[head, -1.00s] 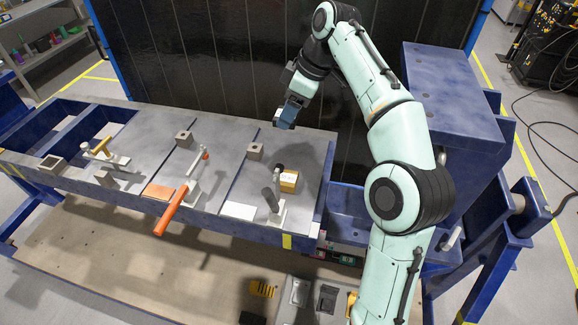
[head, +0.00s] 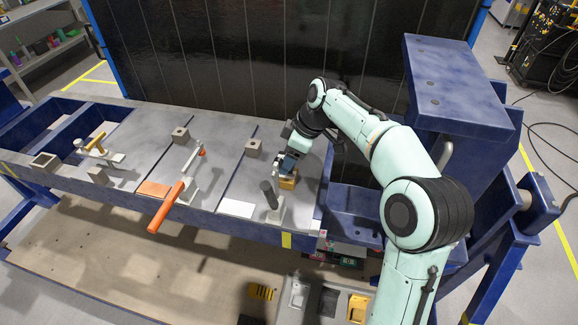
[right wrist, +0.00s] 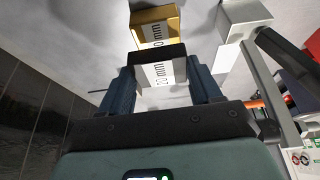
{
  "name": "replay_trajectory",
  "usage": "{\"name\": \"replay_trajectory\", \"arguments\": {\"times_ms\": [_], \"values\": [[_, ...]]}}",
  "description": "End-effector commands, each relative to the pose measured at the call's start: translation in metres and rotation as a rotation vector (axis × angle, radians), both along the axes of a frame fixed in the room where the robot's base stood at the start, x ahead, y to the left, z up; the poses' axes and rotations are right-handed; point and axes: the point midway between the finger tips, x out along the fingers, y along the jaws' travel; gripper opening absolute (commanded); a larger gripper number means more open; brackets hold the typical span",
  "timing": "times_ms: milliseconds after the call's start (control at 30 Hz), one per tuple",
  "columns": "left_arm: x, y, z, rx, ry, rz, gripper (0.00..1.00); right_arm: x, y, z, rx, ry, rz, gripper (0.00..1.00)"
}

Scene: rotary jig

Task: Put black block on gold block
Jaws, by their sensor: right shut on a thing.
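The black block (right wrist: 158,55) has a white label with "20 mm" print. It sits between the two blue fingers of my right gripper (right wrist: 164,78), which is shut on it. In the head view the right gripper (head: 289,163) hangs just above the gold block (head: 287,183) and hides the black block. The gold block, also with a white label, shows just past the black block in the right wrist view (right wrist: 154,24). I cannot tell whether the two blocks touch. My left gripper is not in view.
A clamp with a dark grey handle (head: 268,193) stands close left of the gold block. An orange-handled clamp (head: 167,207) and a small grey square block (head: 253,147) are farther left on the grey bench (head: 222,178). A blue raised box (head: 455,75) stands at right.

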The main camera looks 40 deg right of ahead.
Motion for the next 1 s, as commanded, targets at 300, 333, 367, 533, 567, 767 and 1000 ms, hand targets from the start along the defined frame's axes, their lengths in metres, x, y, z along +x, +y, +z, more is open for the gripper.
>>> {"name": "replay_trajectory", "arguments": {"times_ms": [300,333,367,533,567,767,1000], "values": [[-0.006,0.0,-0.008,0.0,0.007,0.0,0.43,0.0,0.0,-0.033,-0.001,-0.001,0.0,0.12],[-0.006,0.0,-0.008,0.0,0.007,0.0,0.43,0.0,0.0,-0.033,-0.001,-0.002,-0.001,0.12],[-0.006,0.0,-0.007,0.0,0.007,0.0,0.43,0.0,0.0,-0.032,-0.001,-0.002,-0.001,0.12],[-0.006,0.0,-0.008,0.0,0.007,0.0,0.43,0.0,0.0,-0.033,0.0,-0.001,0.0,0.12],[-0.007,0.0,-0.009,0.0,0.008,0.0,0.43,0.0,0.0,-0.034,-0.001,-0.001,0.0,0.12],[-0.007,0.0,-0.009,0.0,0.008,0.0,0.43,0.0,0.0,-0.035,-0.001,0.002,0.0,0.89],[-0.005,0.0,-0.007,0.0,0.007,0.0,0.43,0.0,0.0,-0.032,-0.001,0.001,0.0,0.89]]}}
